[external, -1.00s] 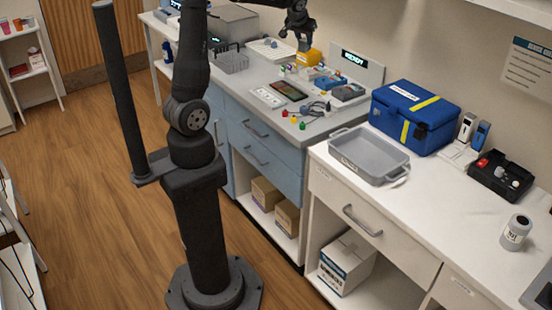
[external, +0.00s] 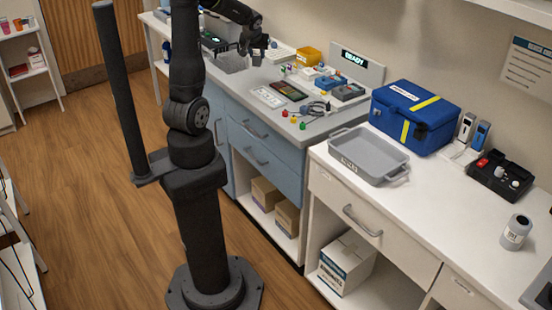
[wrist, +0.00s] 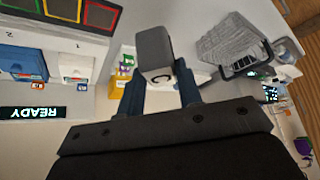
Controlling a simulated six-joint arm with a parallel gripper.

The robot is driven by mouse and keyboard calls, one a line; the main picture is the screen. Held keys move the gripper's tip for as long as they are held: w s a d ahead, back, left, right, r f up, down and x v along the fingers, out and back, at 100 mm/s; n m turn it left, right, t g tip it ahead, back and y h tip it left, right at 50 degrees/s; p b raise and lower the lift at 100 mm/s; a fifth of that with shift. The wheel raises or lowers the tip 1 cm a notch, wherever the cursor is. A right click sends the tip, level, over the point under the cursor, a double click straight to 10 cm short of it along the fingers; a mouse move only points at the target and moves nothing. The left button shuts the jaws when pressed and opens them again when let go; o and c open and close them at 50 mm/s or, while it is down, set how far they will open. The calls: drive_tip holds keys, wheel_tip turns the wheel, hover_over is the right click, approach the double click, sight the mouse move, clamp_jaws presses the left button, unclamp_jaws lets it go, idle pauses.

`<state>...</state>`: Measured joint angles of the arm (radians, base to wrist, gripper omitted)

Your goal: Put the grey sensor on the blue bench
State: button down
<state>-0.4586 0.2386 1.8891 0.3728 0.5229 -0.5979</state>
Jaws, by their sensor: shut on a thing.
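The grey sensor (wrist: 153,52) is a small block with a pale end bearing a dark curved mark. My gripper (wrist: 161,90) is shut on it, with one dark blue finger on each side in the wrist view. In the external view my gripper (external: 254,52) is over the back left part of the blue bench (external: 268,133), which has blue drawer fronts and a grey top. The sensor is too small and dark there to make out clearly. I cannot tell its exact height above the top.
A wire rack (external: 231,62) stands on the bench near my gripper; it also shows in the wrist view (wrist: 232,45). A yellow bin (external: 308,57), a READY display (external: 356,60) and small coloured parts stand to the right. A grey tray (external: 368,155) is on the white counter.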

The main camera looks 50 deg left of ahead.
drive_tip(key=shift+s+a+f, duration=0.25)
drive_tip(key=shift+a+f, duration=1.45)
drive_tip(key=shift+s+a+f, duration=0.25)
drive_tip(key=shift+a+f, duration=1.45)
drive_tip(key=shift+s+a+f, duration=0.25)
drive_tip(key=shift+a+f, duration=1.45)
drive_tip(key=shift+f, duration=0.1)
drive_tip(key=c, duration=1)
unclamp_jaws()
drive_tip(key=shift+s+d+r, duration=0.1)
drive_tip(key=shift+r, duration=0.25)
drive_tip(key=v, duration=1.1)
drive_tip(key=shift+s+d+r, duration=0.1)
drive_tip(key=shift+s+r, duration=0.05)
drive_tip(key=shift+s, duration=0.05)
